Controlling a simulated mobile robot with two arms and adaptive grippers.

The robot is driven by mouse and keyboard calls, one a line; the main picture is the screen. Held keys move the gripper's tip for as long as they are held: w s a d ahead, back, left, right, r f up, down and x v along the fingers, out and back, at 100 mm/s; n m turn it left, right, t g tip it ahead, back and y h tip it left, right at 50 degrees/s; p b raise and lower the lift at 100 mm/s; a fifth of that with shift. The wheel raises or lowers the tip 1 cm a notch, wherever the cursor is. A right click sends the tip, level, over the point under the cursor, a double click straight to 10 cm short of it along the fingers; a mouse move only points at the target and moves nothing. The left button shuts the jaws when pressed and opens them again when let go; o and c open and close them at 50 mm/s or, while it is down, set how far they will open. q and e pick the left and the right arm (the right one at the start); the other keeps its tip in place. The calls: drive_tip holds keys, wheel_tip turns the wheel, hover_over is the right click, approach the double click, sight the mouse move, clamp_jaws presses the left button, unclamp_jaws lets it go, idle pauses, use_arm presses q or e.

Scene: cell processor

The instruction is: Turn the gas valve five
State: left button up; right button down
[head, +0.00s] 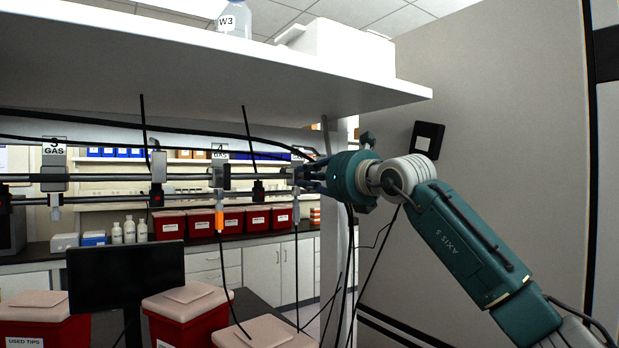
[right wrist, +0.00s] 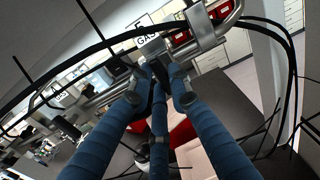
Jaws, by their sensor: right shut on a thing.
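Gas valve five (right wrist: 153,47) is a grey block under a white GAS label (right wrist: 147,38) on the rail in the right wrist view. In the head view it is mostly hidden behind my right gripper. My right gripper (head: 308,175) has its blue fingers (right wrist: 157,88) closed together at the lower part of this valve, shut on it. The exact part between the fingertips is hard to see. My left gripper is in neither view.
Gas valve four (head: 219,172) and gas valve three (head: 54,178) hang on the same rails to the left. A white shelf (head: 230,75) overhangs the rails. Black cables hang around my right wrist. A dark monitor (head: 125,277) and red bins (head: 187,312) stand below.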

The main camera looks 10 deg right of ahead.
drive_tip(key=shift+n, duration=0.3)
drive_tip(key=c, duration=1.6)
unclamp_jaws()
drive_tip(key=shift+d, duration=0.1)
drive_tip(key=v, duration=1.2)
drive_tip(key=shift+f, duration=0.1)
